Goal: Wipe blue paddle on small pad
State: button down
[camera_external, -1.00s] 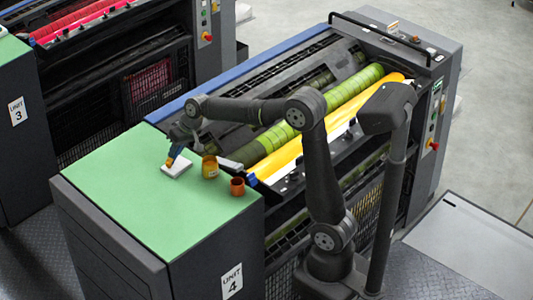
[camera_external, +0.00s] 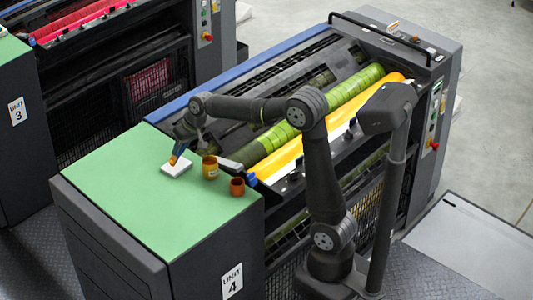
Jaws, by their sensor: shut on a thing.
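The small pad (camera_external: 177,170) is a white block lying on the green top (camera_external: 135,195) of unit 4. The blue paddle (camera_external: 179,149) is tilted, with its orange-yellow lower end (camera_external: 173,161) at the pad's upper surface. I cannot tell whether it presses on the pad or is just above it. My gripper (camera_external: 186,137) is shut on the upper part of the paddle, above the pad. The fingertips are small and partly hidden by my wrist.
A blue-ended thing (camera_external: 252,180) lies at the green top's right edge. The rollers (camera_external: 346,98) lie behind. The green top's front left is clear.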

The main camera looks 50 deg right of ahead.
jog(key=shift+w+d, duration=0.15)
jog(key=shift+d, duration=2.15)
jog(key=shift+s+a, duration=0.2)
jog(key=shift+a, duration=3)
jog(key=shift+w+d, duration=0.2)
jog(key=shift+d, duration=2.95)
notch_tip(320, 180, up, 6)
